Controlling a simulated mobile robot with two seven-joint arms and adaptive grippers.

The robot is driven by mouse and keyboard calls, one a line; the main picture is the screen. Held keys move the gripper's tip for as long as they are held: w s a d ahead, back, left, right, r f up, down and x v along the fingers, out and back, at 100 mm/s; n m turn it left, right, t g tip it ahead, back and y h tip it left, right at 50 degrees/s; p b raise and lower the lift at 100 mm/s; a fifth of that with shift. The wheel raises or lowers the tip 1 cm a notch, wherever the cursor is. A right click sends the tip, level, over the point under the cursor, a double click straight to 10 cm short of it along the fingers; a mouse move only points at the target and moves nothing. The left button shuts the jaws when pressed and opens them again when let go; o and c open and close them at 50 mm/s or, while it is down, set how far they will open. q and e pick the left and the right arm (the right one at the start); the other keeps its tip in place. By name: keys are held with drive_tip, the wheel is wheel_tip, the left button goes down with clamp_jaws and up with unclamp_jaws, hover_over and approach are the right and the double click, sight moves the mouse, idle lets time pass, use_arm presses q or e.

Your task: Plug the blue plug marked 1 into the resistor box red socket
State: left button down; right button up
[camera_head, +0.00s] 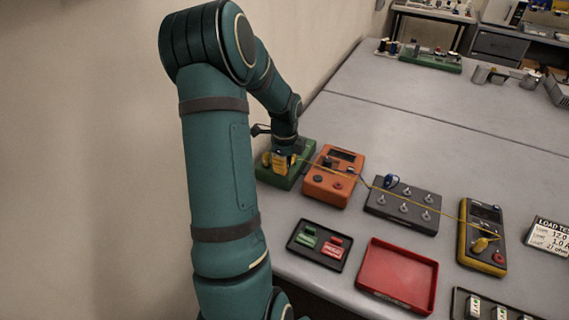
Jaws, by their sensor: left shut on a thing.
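My left gripper (281,159) reaches down over a green box (297,173) at the back left of the table. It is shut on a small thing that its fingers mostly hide. Yellow parts show around the fingertips; I cannot tell which belong to the held thing. A small blue piece (391,181) shows at the back edge of a dark box with several posts (403,204); it could be a plug, but no mark is readable. I cannot make out a red socket on the green box. My right gripper is not in view.
An orange meter (334,177) stands right of the green box. A thin yellow lead crosses to a yellow multimeter (483,236). In front are a black tray (320,246) with green and red pieces and an empty red tray (398,275).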

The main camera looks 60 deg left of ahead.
use_arm(q)
drive_tip(key=shift+f, duration=0.25)
drive_tip(key=c, duration=1)
unclamp_jaws()
wheel_tip(320, 180, up, 12)
drive_tip(key=shift+f, duration=0.1)
